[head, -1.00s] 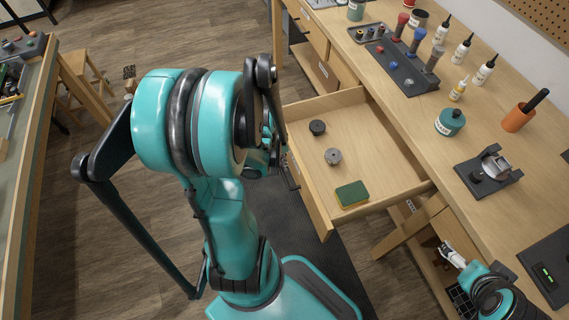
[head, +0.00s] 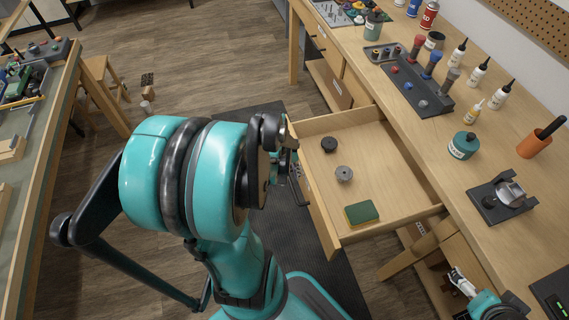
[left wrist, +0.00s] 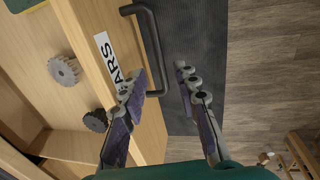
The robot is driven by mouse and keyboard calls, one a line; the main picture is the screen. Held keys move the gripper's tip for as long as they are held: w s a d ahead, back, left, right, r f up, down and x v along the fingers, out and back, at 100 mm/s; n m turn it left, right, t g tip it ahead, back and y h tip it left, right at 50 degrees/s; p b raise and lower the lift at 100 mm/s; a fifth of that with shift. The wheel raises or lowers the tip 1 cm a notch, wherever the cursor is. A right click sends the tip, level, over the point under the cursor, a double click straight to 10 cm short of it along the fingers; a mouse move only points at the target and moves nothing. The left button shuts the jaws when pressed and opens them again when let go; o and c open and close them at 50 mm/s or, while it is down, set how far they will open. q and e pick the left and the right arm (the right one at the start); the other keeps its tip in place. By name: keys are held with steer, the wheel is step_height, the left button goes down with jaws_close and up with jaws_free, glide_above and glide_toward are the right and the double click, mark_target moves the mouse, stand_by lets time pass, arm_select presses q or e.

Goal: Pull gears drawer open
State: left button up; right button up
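The gears drawer (head: 325,215) stands pulled out from the workbench. A dark gear (head: 329,145), a grey gear (head: 344,174) and a green-yellow sponge (head: 362,212) lie in it. In the left wrist view the drawer front carries a partly hidden label (left wrist: 106,55) ending in "ARS" and a black bar handle (left wrist: 152,50). My left gripper (left wrist: 160,80) is open, its two fingers apart near one end of the handle; I see no grip on it. In the head view my arm mostly hides it. My right gripper (head: 461,281) is small at the lower right, beside the bench.
The bench top holds a screwdriver rack (head: 418,90), several bottles, a teal jar (head: 464,145), an orange cup (head: 534,146) and a dark stand (head: 501,198). Another table (head: 45,160) stands at the left with a stool (head: 100,75) near it.

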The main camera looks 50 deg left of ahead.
arm_select(q)
step_height(320, 180, up, 8)
steer(key=s, duration=0.1)
steer(key=shift+s+a+r, duration=0.25)
steer(key=shift+a, duration=0.1)
stand_by(0.4)
steer(key=w+d+m, duration=0.1)
steer(key=d+m, duration=0.1)
steer(key=w+d+r+m+t+y, duration=0.1)
steer(key=d+m, duration=0.1)
steer(key=d, duration=0.1)
steer(key=w+d+m, duration=0.2)
steer(key=d, duration=0.1)
steer(key=shift+d+r+t, duration=0.2)
steer(key=shift+r+t, duration=0.2)
steer(key=w+d+r+m+t, duration=0.1)
steer(key=d+r+m+t, duration=0.1)
steer(key=d+m, duration=0.5)
steer(key=d+t, duration=0.1)
steer(key=d, duration=0.1)
steer(key=shift+w+d+r, duration=0.25)
steer(key=shift+w+d, duration=0.05)
steer(key=shift+w, duration=0.1)
